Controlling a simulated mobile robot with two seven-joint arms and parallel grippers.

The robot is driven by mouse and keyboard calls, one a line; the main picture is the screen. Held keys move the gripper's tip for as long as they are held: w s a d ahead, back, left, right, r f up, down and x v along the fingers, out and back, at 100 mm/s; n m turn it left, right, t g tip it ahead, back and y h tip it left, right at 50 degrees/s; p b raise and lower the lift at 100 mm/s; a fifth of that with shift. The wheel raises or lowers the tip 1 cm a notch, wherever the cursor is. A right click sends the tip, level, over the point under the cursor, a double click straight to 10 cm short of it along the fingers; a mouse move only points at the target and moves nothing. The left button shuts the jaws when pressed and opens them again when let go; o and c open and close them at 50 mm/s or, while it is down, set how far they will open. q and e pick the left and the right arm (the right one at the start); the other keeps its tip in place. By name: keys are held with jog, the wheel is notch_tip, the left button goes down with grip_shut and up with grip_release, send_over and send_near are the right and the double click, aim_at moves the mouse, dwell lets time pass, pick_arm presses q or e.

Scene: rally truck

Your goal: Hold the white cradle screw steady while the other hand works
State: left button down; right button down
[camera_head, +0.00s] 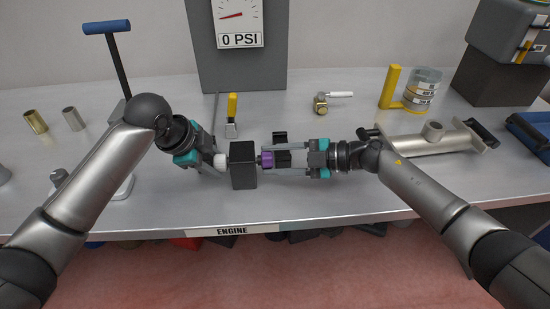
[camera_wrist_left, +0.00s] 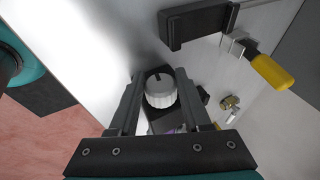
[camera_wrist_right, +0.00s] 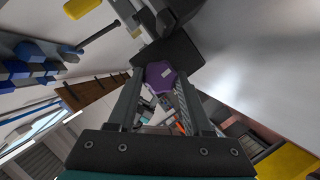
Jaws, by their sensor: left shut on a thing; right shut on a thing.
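The white cradle screw (camera_head: 220,161) sits at the left side of a black block (camera_head: 243,172) on the bench. In the left wrist view the screw (camera_wrist_left: 160,92) is a round ribbed knob with a dark mark on its face. My left gripper (camera_head: 216,158) is shut on it. A purple hexagonal part (camera_head: 267,160) is at the block's right side and faces the right wrist camera (camera_wrist_right: 160,76). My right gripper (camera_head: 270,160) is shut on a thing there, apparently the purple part. The fingers partly hide both parts.
Behind the block lie a yellow-handled clamp (camera_head: 232,108) and a brass valve with a white handle (camera_head: 321,103). A pressure gauge (camera_head: 233,18) stands at the back. A grey cylinder fixture (camera_head: 415,145) lies to the right. The bench's front edge (camera_head: 300,230) is close.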

pick_arm(q)
jog(key=shift+s+f, duration=0.2)
jog(key=shift+f, duration=0.15)
pick_arm(e)
jog(key=n+t, duration=0.1)
jog(key=n, duration=0.1)
jog(key=n+y, duration=0.1)
jog(key=n, duration=0.1)
jog(key=shift+s+f+t, duration=0.1)
jog(key=shift+f+t, duration=0.05)
jog(key=shift+t, duration=0.25)
jog(key=shift+n, duration=0.3)
jog(key=shift+c, duration=1.5)
grip_release()
jog(key=shift+d, duration=0.1)
jog(key=v, duration=1.2)
jog(key=shift+f, duration=0.15)
jog(key=shift+s, duration=0.1)
